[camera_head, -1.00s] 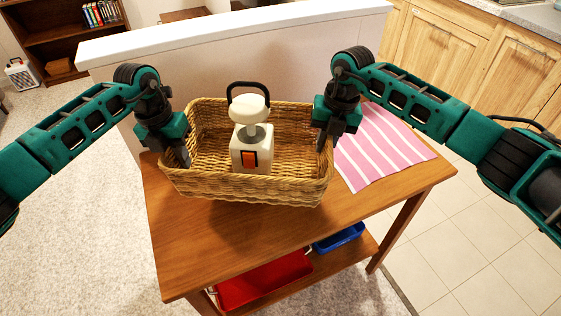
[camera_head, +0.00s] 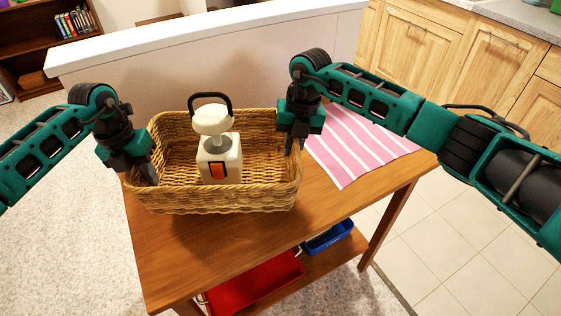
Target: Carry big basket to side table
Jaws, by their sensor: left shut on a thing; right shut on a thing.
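The big wicker basket (camera_head: 220,199) is over the wooden side table (camera_head: 260,245), toward its back left. I cannot tell whether its bottom touches the tabletop. A white device with an orange patch and a dark handle (camera_head: 219,160) stands upright inside the basket. My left gripper (camera_head: 150,176) is shut on the basket's left wall. My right gripper (camera_head: 292,146) is shut on its right wall. The fingertips are partly hidden at the rims.
A pink striped cloth (camera_head: 358,142) lies on the table right of the basket. A white-topped low wall (camera_head: 200,40) stands behind the table. Red (camera_head: 255,285) and blue (camera_head: 328,238) trays sit on the lower shelf. Wooden cabinets (camera_head: 440,55) are at the back right.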

